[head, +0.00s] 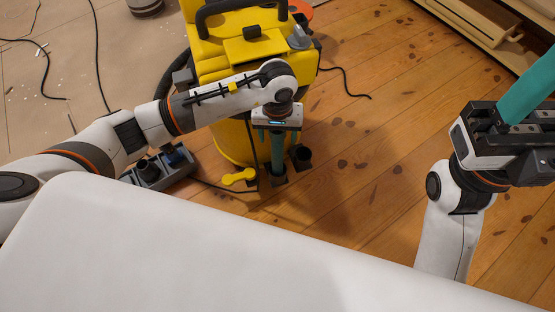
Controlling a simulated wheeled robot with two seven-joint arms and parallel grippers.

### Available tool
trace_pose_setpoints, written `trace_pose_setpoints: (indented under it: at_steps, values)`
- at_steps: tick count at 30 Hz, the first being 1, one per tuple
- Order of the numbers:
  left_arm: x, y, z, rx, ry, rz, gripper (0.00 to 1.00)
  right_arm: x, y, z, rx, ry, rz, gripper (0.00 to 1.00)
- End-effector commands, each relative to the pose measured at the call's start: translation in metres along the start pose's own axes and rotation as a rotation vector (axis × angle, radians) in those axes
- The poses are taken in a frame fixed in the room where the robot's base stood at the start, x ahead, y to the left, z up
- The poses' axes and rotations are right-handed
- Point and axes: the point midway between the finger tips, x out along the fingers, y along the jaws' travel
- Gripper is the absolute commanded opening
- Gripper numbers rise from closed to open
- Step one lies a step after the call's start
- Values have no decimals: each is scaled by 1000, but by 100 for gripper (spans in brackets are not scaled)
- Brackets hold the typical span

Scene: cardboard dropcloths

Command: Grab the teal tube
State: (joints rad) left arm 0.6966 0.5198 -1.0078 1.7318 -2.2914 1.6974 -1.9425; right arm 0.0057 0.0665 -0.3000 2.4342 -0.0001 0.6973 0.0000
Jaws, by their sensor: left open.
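I cannot pick out a separate teal tube with certainty. My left gripper (288,168) points down in front of a yellow machine and is open. Slim teal lengths with dark ends show below its white body; they look like its fingers, and I cannot tell if a tube stands among them. My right gripper (530,100) is at the right edge. A wide teal length (527,90) rises from its dark mount and leaves the picture; I cannot tell if it is a finger or a held tube. Its fingertips are out of view.
The yellow machine (238,72) with a black handle stands behind my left gripper. A grey tray with dark parts (160,168) lies left of it. Black cables cross the floor. A wooden shelf unit (480,25) is at the upper right. Open plank floor (390,150) lies between my grippers.

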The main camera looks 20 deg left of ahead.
Motion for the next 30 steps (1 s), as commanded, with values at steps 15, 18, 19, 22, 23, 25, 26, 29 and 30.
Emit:
trace_pose_setpoints:
  at_steps: [15, 18, 19, 22, 23, 25, 26, 29, 30]
  values:
    - [-1, 0, 0, 0, 0, 0, 0, 0, 0, 0, 0, 0, 0, 56]
    - [-1, 0, 0, 0, 0, 0, 0, 0, 0, 0, 0, -1, 0, 56]
    - [-1, 0, 0, 0, 0, 0, 0, 0, 0, 0, 0, -1, 0, 56]
    - [-4, 0, 0, 0, 0, 0, 0, 2, 0, 0, 0, -1, 0, 56]
    - [-6, 0, 0, 0, -1, 0, 0, 3, 0, 1, 1, -2, 0, 56]
    - [-15, 0, 0, 1, -1, 0, 0, 7, 0, 1, 1, -4, -1, 56]
    - [-20, 0, 0, 1, -1, 0, 0, 3, -1, 0, 2, 14, -7, 56]
    - [-42, 0, 1, 1, -3, 0, 0, -5, -1, -1, 7, 59, -22, 56]
    - [-50, 0, 1, 0, -4, 0, 0, -6, -2, 0, 8, 70, -27, 56]
